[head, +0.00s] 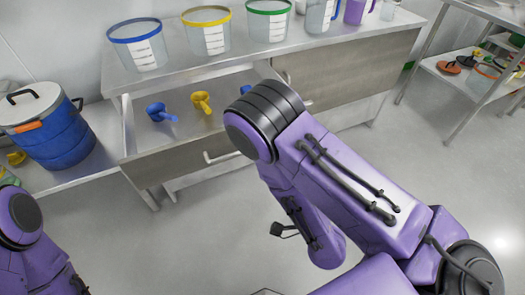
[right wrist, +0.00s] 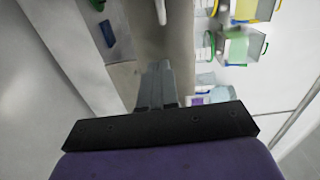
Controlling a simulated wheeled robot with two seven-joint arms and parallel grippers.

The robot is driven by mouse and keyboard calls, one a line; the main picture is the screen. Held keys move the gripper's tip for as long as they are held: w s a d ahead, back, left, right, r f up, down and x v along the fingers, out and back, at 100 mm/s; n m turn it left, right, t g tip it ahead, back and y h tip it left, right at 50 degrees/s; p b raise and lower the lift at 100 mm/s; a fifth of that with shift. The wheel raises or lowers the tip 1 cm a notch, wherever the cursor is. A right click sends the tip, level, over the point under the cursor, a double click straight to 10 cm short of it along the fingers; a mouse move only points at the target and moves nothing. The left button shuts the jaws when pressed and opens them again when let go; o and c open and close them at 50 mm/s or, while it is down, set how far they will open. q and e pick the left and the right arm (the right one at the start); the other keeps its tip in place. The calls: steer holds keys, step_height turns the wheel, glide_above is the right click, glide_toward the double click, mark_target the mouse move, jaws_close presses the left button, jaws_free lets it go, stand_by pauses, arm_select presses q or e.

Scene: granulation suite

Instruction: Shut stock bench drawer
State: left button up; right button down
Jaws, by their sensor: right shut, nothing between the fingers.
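The stock bench drawer (head: 185,112) is pulled out below the bench top at the left in the head view. A blue scoop (head: 160,112) and a yellow scoop (head: 201,102) lie in it. Its front (head: 172,168) carries a pale bar handle (head: 222,157), partly hidden by my right arm. In the right wrist view my right gripper (right wrist: 158,70) is shut and empty, its fingertips against or just short of a brownish panel (right wrist: 150,42); contact cannot be told. The head view hides this gripper behind my arm. My left gripper is out of view.
A blue drum (head: 50,125) stands on a low surface at left. Another bench front panel (head: 345,75) is at right. The floor (head: 420,180) is clear.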

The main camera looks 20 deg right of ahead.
steer(key=w+b, duration=0.6)
steer(key=w, duration=0.8)
steer(key=shift+r, duration=0.15)
